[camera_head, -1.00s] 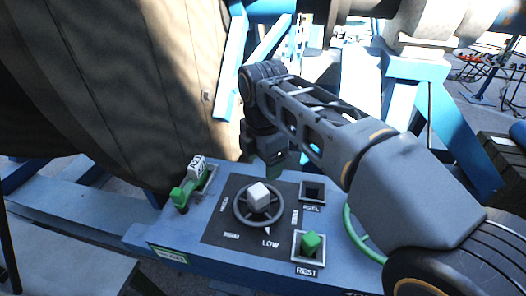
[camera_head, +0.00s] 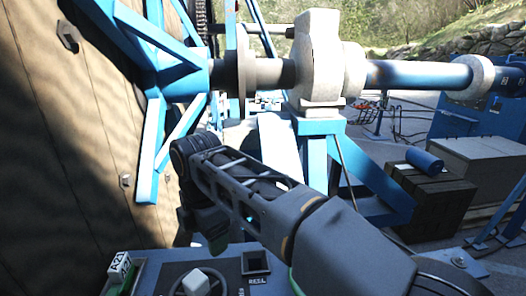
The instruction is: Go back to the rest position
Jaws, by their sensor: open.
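My gripper (camera_head: 216,238) hangs at the end of my grey arm, pointing down over the back edge of the blue control panel. It is open, and I see nothing in it. My own links hide part of it. A white tag block (camera_head: 119,265) with a green part stands at the left.
A large wooden cable reel (camera_head: 85,130) fills the left side. A blue shaft (camera_head: 415,73) runs right from a grey bearing block (camera_head: 315,60) on a blue stand (camera_head: 320,150). Dark crates (camera_head: 435,195) with a blue cylinder (camera_head: 425,160) stand at the right. Open ground lies behind.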

